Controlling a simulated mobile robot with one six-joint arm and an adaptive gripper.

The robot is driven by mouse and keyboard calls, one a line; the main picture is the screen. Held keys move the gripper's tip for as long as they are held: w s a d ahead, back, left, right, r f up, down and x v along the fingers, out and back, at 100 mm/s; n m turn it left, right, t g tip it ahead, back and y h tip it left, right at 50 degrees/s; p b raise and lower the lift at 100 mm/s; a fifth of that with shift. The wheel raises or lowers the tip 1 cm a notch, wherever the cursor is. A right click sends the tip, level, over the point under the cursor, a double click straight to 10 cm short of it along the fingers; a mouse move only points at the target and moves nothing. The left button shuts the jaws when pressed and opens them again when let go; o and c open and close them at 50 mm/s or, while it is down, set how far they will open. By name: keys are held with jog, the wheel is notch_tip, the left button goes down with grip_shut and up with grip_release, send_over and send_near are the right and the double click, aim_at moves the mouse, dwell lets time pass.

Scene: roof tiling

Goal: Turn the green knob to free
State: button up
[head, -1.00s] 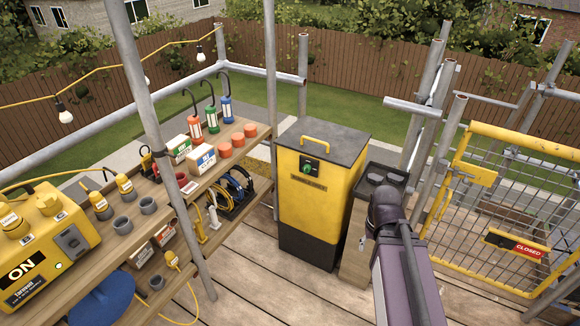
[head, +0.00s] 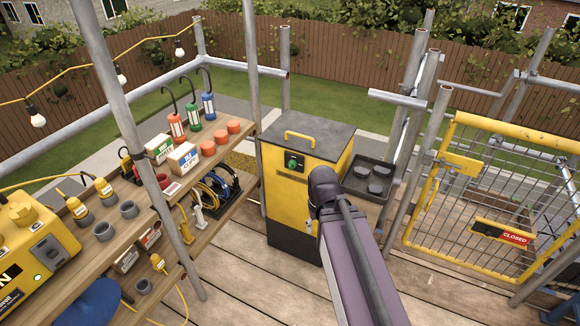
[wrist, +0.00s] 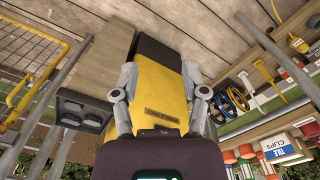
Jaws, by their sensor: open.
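The green knob (head: 293,164) sits on a dark plate near the top of the front of a yellow cabinet (head: 285,202) with a grey lid and black base. In the head view my arm reaches toward the cabinet's right side, and its fingers are hidden there. In the wrist view, which is turned over, my gripper (wrist: 156,72) is open and empty, its two grey fingers spread in front of the cabinet's yellow face (wrist: 160,85). The knob is not visible in the wrist view, so its setting cannot be told there.
A yellow handle (head: 299,136) stands on the cabinet lid. A dark tray (head: 362,190) with several round dark pieces is right of the cabinet. A wooden shelf (head: 225,150) with lamps and boxes is left, beside a scaffold pole (head: 250,60). A yellow gate (head: 480,215) marked CLOSED is right.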

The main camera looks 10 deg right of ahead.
jog(key=o, duration=0.4)
jog(key=shift+a, duration=0.1)
jog(key=shift+w+f+b, duration=0.3)
jog(key=shift+f+b, duration=0.1)
jog(key=n+t+h+b, duration=1)
jog(key=n+t+b, duration=0.5)
jog(key=n+b, duration=1.55)
send_near(290, 167)
jog(key=s+a+m+b, duration=0.2)
jog(key=shift+s+a+n, duration=0.1)
jog(key=shift+s+n, duration=0.05)
jog(key=shift+n, duration=0.1)
jog(key=x, duration=1.3)
jog(key=shift+w+d, duration=0.2)
jog(key=shift+d, duration=0.2)
